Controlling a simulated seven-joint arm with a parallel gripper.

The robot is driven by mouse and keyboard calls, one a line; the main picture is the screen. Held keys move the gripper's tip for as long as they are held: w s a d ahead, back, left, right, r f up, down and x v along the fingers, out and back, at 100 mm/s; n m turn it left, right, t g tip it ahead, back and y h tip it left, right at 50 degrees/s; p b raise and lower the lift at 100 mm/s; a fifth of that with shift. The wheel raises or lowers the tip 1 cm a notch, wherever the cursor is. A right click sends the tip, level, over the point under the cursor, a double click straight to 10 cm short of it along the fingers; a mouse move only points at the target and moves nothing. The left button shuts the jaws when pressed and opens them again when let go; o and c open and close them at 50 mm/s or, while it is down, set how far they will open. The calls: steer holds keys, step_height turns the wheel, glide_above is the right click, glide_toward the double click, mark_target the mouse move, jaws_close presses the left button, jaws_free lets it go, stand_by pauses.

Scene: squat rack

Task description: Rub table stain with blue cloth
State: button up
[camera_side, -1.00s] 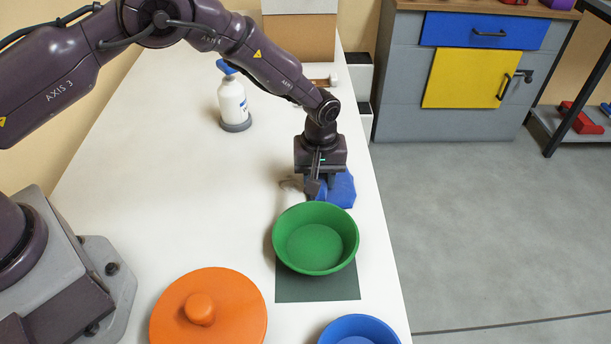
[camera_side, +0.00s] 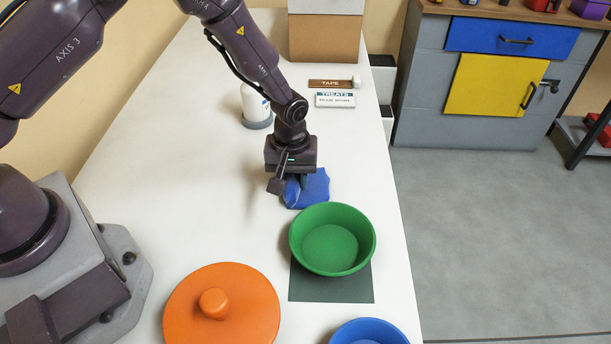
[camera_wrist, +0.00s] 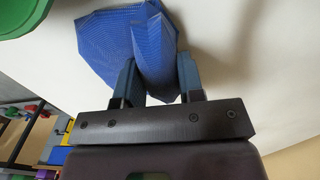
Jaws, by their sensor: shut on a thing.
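The blue cloth (camera_side: 314,188) is crumpled and gathered against the white table, just behind the green bowl (camera_side: 332,240). My gripper (camera_side: 300,182) is shut on the cloth and points down at the tabletop. In the wrist view, the two fingers (camera_wrist: 157,82) pinch a raised fold of the cloth (camera_wrist: 104,42), and the rest spreads out to the left. I see no stain on the bare table now; the cloth and gripper cover the spot where a brownish mark showed earlier.
The green bowl stands on a dark mat (camera_side: 332,286). An orange lid (camera_side: 240,305) and a blue bowl (camera_side: 369,332) are nearer the front. A white bottle (camera_side: 254,102) and tape and treats boxes (camera_side: 335,99) stand behind. The table is clear to the gripper's left.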

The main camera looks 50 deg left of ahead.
steer(key=shift+s+a, duration=0.6)
steer(key=shift+s+a+r, duration=0.1)
steer(key=shift+s+r, duration=0.05)
steer(key=shift+r, duration=0.45)
steer(key=shift+s+a+r, duration=0.1)
steer(key=shift+r, duration=3.35)
